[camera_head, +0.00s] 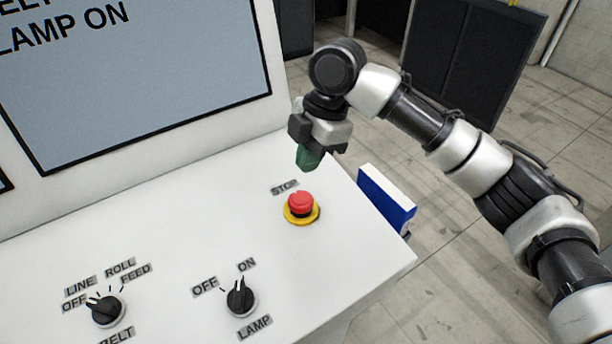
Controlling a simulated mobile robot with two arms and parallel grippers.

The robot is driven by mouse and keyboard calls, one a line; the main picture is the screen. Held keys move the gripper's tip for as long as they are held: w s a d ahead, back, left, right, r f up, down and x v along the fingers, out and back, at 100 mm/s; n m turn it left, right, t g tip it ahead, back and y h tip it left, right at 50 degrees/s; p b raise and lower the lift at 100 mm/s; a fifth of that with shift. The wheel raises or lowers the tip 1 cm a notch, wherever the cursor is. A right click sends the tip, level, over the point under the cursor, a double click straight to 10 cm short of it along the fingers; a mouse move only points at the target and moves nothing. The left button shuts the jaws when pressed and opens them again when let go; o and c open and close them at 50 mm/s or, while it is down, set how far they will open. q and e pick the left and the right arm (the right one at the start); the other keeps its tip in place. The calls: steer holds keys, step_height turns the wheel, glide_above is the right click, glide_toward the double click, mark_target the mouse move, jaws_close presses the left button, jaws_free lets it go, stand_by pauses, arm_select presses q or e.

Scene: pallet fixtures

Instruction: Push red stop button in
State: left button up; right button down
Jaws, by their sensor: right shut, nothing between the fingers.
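The red stop button (300,203) sits on a yellow ring (301,217) near the right side of the white console top (190,225). A label reading STOP lies just behind it. My right gripper (308,160) hangs behind and above the button, with its green fingertips pointing down. It is shut and empty, and looks apart from the button. The red cap stands up from its ring. My left gripper is not in view.
Two black knobs, the belt selector (107,310) and the lamp switch (240,298), stand nearer the front. A large screen (140,70) rises at the back left. A blue and white box (386,199) is beside the console's right edge.

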steer(key=b+v, duration=0.1)
steer(key=v, duration=0.5)
steer(key=shift+a, duration=0.2)
steer(key=shift+w+r, duration=0.1)
steer(key=shift+w, duration=0.1)
